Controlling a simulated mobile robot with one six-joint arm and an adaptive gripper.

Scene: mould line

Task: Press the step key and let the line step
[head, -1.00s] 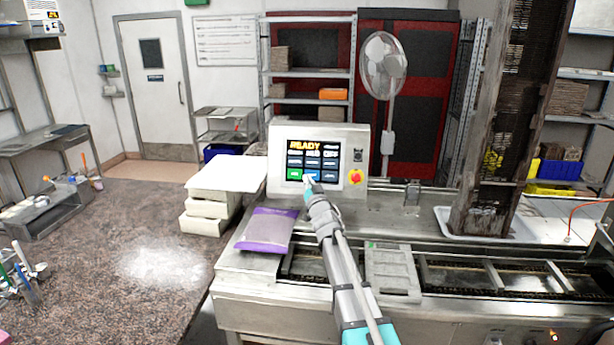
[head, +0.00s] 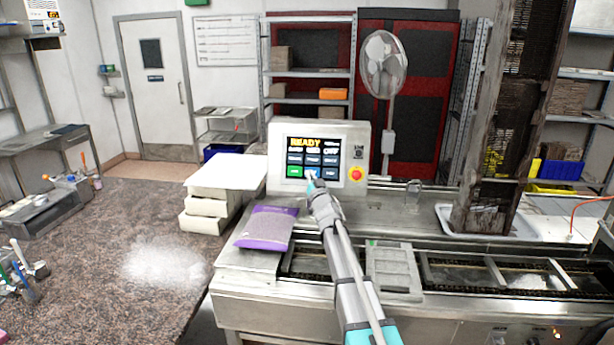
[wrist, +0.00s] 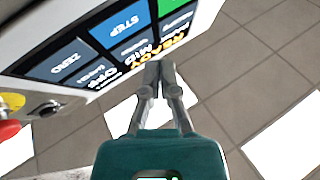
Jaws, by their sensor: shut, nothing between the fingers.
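The control panel (head: 350,143) stands upright at the back of the line, its dark screen (head: 312,150) reading READY. The blue step key (head: 313,173) is in the bottom row, partly hidden by my gripper (head: 311,181). In the wrist view the STEP key (wrist: 120,28) lies up and left of my fingertips (wrist: 160,72), between ZERO and a green key. My gripper is shut and empty, its tips close in front of the screen. I cannot tell whether they touch it. A grey mould (head: 393,268) sits on the line (head: 455,275).
A red stop button (head: 355,174) is at the panel's lower right. A purple bag (head: 267,229) lies left of my arm, and white boxes (head: 213,205) are stacked behind it. A tall dark rack (head: 493,130) stands in a white tray at right.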

